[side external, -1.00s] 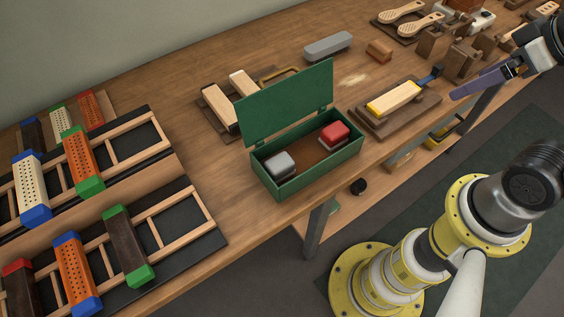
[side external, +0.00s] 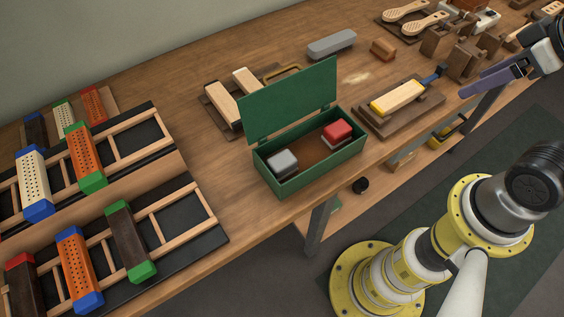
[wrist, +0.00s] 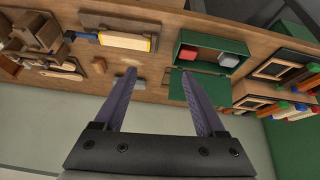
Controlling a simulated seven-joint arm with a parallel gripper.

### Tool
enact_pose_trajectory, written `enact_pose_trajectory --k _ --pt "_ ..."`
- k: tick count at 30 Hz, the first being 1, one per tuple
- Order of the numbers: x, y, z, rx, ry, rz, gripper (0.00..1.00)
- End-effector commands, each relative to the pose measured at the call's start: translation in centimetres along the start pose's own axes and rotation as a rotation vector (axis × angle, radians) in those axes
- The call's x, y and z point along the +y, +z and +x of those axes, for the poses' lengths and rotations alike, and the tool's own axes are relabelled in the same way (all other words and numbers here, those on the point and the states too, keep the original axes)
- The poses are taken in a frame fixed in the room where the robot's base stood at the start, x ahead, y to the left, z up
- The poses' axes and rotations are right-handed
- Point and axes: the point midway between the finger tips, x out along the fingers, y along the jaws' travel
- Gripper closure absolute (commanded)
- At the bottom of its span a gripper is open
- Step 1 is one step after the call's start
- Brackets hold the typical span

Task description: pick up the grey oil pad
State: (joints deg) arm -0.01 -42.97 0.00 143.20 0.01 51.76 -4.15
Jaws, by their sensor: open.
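The grey oil pad (side external: 283,162) lies in the left end of an open green box (side external: 316,166), with a red pad (side external: 337,131) at the right end. In the wrist view the grey pad (wrist: 228,60) sits at the upper right inside the box, beyond the fingertips and to their right. My gripper (side external: 492,76), with purple fingers, is at the right of the side view, well away from the box. In the wrist view my gripper (wrist: 159,74) is open, with nothing between its fingers.
The box's raised lid (side external: 290,101) stands along its back side. A wooden block with a yellow end (side external: 397,98) lies on a board right of the box. A grey bar (side external: 331,43) and small brown block (side external: 383,48) lie behind. Racks with brush blocks (side external: 130,240) fill the left.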

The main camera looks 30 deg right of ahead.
Motion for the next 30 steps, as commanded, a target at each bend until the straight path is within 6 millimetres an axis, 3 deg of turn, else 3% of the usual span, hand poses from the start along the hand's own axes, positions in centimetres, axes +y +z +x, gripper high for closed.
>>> enact_pose_trajectory --k 7,14,18,22,26,30 --pt "-0.2 -5.7 -1.7 0.028 -0.01 -0.317 0.28" --pt "-3.4 -12.6 0.5 -0.033 -0.085 -0.672 0.28" --pt "-7.4 -16.4 3.9 -0.086 -0.157 -0.913 0.28" --pt "-12.4 -18.5 8.2 -0.146 -0.231 -1.118 0.28" --pt "-17.9 -18.4 12.9 -0.213 -0.301 -1.285 0.28" --pt "-22.7 -16.4 17.1 -0.29 -0.354 -1.386 0.28"
